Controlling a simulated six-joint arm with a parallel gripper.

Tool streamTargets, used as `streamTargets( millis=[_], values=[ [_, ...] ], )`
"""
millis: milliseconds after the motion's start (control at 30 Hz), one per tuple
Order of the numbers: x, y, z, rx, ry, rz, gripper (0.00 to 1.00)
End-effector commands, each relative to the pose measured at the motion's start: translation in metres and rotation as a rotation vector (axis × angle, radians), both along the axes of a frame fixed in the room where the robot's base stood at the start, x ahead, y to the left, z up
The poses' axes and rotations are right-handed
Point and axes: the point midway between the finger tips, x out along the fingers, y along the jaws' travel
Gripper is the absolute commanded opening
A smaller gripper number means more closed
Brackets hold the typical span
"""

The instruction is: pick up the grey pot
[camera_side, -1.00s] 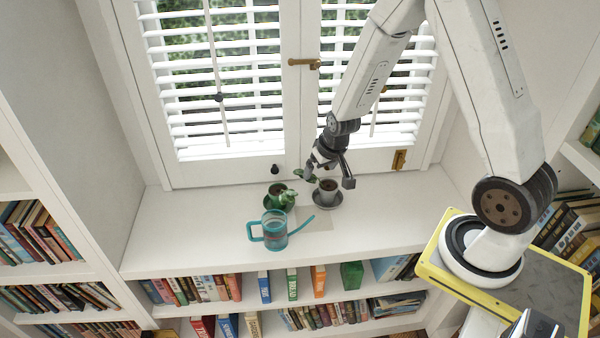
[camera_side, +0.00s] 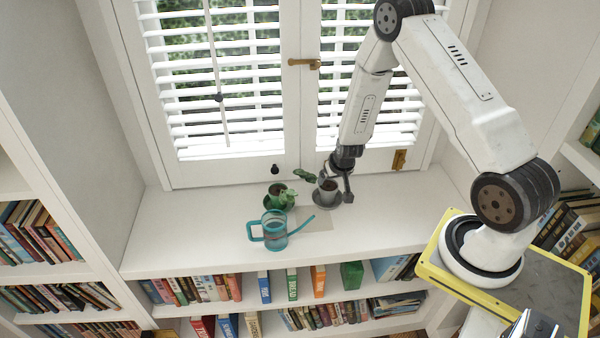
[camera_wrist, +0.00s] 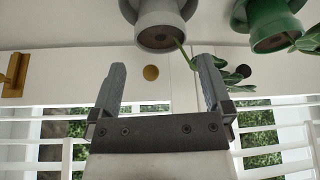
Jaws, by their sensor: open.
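The grey pot (camera_side: 328,191) stands upright on a dark saucer (camera_side: 331,205) on the white sill, with dark soil and a leafy green stem (camera_side: 304,175) leaning left. My gripper (camera_side: 337,184) is low at the pot's window side, its fingers pointing toward it. In the wrist view the gripper (camera_wrist: 160,66) is open and empty. The grey pot (camera_wrist: 160,28) lies ahead of the fingertips, roughly centred on the gap, with its far part cut off by the frame. Leaves (camera_wrist: 232,74) hang beside and behind the right finger.
A green pot (camera_side: 276,190) on a green saucer stands just left, also in the wrist view (camera_wrist: 274,25). A teal watering can (camera_side: 274,231) stands in front, its spout toward the grey pot. The window and blinds (camera_side: 220,90) are close behind. The sill's left is clear.

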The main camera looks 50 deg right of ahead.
Motion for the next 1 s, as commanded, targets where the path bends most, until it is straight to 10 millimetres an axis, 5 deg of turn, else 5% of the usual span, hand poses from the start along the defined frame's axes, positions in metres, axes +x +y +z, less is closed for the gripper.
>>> streamTargets(
  millis=[667,1000],
  values=[
    [0.008,-0.006,-0.022,0.001,0.001,0.000,1.00],
    [0.019,-0.013,-0.049,0.001,0.001,0.000,1.00]
  ],
)
